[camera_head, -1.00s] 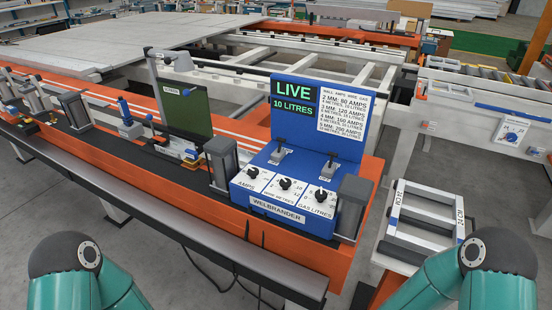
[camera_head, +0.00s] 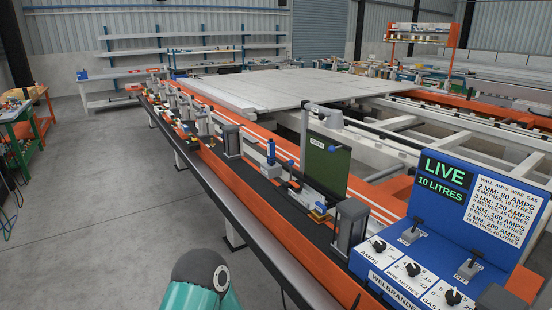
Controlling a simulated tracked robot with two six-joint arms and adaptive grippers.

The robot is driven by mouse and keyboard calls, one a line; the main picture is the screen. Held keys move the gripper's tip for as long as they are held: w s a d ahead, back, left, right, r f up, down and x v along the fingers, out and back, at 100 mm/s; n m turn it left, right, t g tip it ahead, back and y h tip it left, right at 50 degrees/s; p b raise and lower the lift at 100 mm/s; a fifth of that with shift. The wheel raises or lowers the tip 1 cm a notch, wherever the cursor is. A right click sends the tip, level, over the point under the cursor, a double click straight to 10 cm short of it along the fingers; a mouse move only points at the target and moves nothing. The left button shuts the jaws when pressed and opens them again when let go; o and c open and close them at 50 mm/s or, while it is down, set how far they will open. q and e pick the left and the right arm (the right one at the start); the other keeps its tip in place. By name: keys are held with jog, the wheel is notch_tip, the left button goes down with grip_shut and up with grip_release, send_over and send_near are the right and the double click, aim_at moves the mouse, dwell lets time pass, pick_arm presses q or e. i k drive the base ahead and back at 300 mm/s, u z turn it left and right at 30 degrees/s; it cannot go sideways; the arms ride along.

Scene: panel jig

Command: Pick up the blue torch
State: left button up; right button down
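A small blue upright thing (camera_head: 271,153) stands on the rail of the jig, left of the green panel. It may be the blue torch, but it is too small to be sure. Its lower part sits on a pale block among small fittings. Neither of my grippers is in view. Only a teal and grey part of one of my arms shows at the bottom edge, well short of the rail.
The blue welder box (camera_head: 447,210) reads LIVE, 10 LITRES, at the right. A green panel (camera_head: 326,165) and grey posts (camera_head: 350,225) stand along the orange rail (camera_head: 240,185). Open grey floor (camera_head: 110,220) lies at the left.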

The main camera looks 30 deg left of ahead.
aim_at(271, 144)
jog(key=z, duration=0.15)
jog(key=k, duration=1.25)
jog(key=u, duration=0.8)
jog(key=i, duration=1)
jog(key=z, duration=0.05)
